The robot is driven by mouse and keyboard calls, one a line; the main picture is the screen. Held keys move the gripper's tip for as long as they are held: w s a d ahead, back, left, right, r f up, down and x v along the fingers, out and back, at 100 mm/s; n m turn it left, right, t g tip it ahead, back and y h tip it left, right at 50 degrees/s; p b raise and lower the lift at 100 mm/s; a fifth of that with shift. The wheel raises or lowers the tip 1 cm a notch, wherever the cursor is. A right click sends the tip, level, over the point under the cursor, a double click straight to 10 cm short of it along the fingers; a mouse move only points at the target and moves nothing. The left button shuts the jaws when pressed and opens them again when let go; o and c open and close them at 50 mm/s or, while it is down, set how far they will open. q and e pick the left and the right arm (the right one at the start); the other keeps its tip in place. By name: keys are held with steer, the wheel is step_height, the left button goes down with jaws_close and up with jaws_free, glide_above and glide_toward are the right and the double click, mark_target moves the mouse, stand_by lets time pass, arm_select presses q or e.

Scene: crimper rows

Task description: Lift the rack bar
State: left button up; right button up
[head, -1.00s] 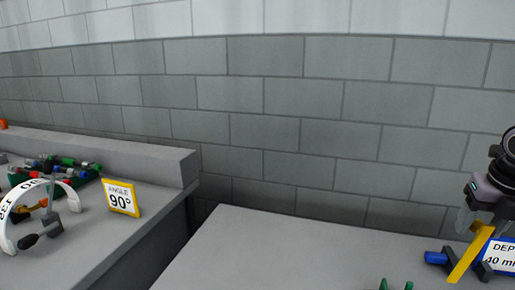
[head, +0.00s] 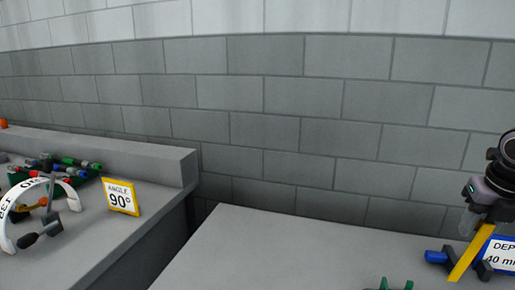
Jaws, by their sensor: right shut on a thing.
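My right gripper (head: 470,222) is at the right edge of the head view, under its dark wrist. It is shut on a slanted yellow bar (head: 468,255), whose upper end is at the fingers; the grip itself is partly hidden. The yellow bar leans in front of a blue-and-dark part and a depth sign; whether it touches them is unclear. No part is labelled as the rack bar. My left gripper is not in view.
A blue cylinder (head: 436,257) and a depth sign (head: 502,262) are close to the bar. Green prongs (head: 396,285) show at the bottom edge. The middle worktop (head: 290,255) is clear. On the left bench are an angle sign (head: 121,198) and a white arc scale (head: 14,205).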

steer(key=w+d+p, duration=0.1)
steer(key=w+p, duration=0.2)
steer(key=w, duration=0.2)
steer(key=shift+w+d+f, duration=0.35)
steer(key=shift+d+f, duration=0.05)
steer(key=o, duration=0.8)
